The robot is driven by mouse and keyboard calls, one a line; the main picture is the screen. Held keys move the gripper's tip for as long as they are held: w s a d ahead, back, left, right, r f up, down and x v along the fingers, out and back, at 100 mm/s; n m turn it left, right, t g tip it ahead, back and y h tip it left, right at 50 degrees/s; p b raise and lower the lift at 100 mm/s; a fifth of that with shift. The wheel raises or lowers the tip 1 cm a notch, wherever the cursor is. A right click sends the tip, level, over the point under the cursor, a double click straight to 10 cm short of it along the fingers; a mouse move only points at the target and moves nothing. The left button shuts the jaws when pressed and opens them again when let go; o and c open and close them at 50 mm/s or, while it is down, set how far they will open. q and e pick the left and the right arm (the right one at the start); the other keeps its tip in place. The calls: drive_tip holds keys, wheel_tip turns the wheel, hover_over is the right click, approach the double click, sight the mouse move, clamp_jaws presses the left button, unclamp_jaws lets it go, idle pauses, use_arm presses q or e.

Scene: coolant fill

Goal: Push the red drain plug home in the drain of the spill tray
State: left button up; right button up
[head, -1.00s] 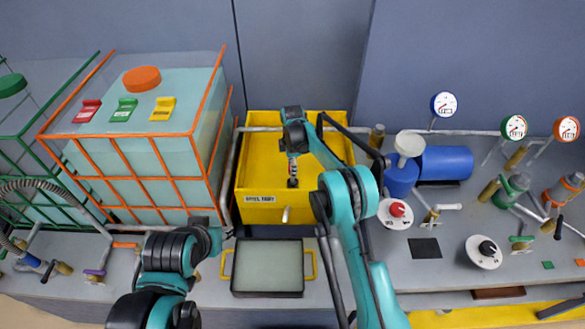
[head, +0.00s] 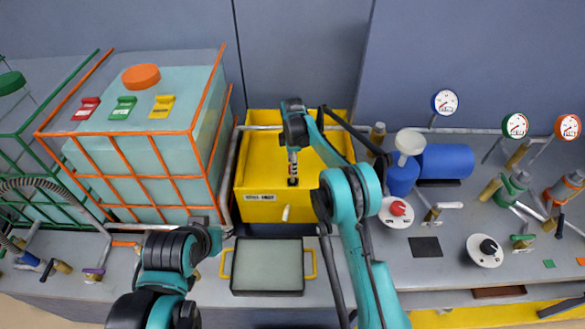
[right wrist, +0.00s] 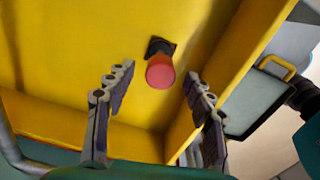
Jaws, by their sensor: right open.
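The yellow spill tray (head: 325,205) stands at the back centre in the head view. My right gripper (head: 292,183) points down into it. In the right wrist view the red drain plug (right wrist: 160,73) stands at a dark square drain (right wrist: 159,47) in the tray floor. How deep it sits I cannot tell. The fingers of my right gripper (right wrist: 155,85) are open, one on each side of the plug's line and apart from it. In the head view my right gripper hides the plug. My left arm is at the lower left, and its gripper's jaws cannot be made out.
The tray's side walls rise around my right gripper. A grey pan (head: 267,267) with yellow handles lies in front of the tray. An orange-caged tank (head: 150,150) stands left of it. A blue cylinder (head: 445,162) and a white funnel (head: 409,143) stand to the right.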

wheel_tip(320, 180, up, 9)
drive_tip(key=shift+r, duration=0.2)
drive_tip(key=c, duration=0.4)
drive_tip(key=p, duration=0.3)
drive_tip(key=shift+f+p, duration=0.3)
drive_tip(key=shift+f, duration=0.1)
clamp_jaws()
drive_tip(key=shift+f, duration=0.3)
drive_tip(key=shift+f+b, duration=1.5)
drive_tip(key=shift+f, duration=1.7)
